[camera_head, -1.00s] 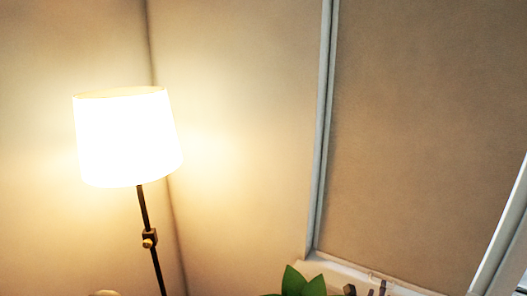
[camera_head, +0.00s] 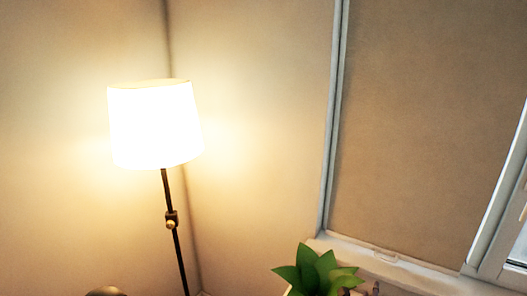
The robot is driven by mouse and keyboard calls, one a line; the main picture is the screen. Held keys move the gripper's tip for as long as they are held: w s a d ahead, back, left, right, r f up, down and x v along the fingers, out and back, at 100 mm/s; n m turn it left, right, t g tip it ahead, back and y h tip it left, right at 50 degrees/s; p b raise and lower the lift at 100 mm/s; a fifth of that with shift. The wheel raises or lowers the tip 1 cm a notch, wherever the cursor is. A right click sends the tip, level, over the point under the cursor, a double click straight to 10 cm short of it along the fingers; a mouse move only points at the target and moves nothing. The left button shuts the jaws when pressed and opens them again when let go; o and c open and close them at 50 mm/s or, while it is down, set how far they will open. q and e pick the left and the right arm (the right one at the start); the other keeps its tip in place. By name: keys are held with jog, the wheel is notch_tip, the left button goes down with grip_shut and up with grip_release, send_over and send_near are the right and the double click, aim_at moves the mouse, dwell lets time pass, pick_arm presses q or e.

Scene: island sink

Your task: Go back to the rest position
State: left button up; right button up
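Neither my left nor my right gripper shows in the head view, and no part of my arms is in sight. The view is tilted and looks at a room corner. A lit floor lamp with a white shade (camera_head: 155,125) stands at the left, on a thin dark pole (camera_head: 178,250) with a small brass knob.
A green leafy plant (camera_head: 314,270) is at the bottom edge, in front of a white sill (camera_head: 390,268). A beige panel (camera_head: 425,130) in a pale frame fills the right. A white window frame (camera_head: 500,215) is at the right edge. A rounded brownish object (camera_head: 105,291) is cut off at bottom left.

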jog(key=s+a+f+n+g+y, duration=0.1)
jog(key=s+a+f+n+y, duration=0.1)
jog(key=f, duration=0.5)
jog(key=s+a+f+n+g+y, duration=0.2)
jog(key=a+f+n, duration=0.2)
jog(key=f, duration=0.3)
jog(key=s+a+f+n+g+y, duration=0.2)
jog(key=a+f+n, duration=0.1)
jog(key=f, duration=0.4)
jog(key=shift+s+a+f+n+y, duration=0.15)
jog(key=shift+a+f+n+y, duration=0.15)
jog(key=shift+n, duration=0.3)
jog(key=s+a+f+n+g+y, duration=0.2)
jog(key=s+a+f+n+g, duration=0.25)
jog(key=s+f, duration=0.4)
jog(key=s+a+f+n+g+y, duration=0.35)
jog(key=s+a+f+n, duration=0.2)
jog(key=s, duration=0.65)
pick_arm(q)
notch_tip(320, 180, down, 10)
jog(key=b, duration=1)
pick_arm(e)
jog(key=w+d+x, duration=0.1)
jog(key=x, duration=0.7)
jog(key=shift+f+h, duration=0.35)
jog(key=shift+h, duration=0.1)
jog(key=shift+w+a, duration=0.1)
jog(key=shift+w, duration=0.05)
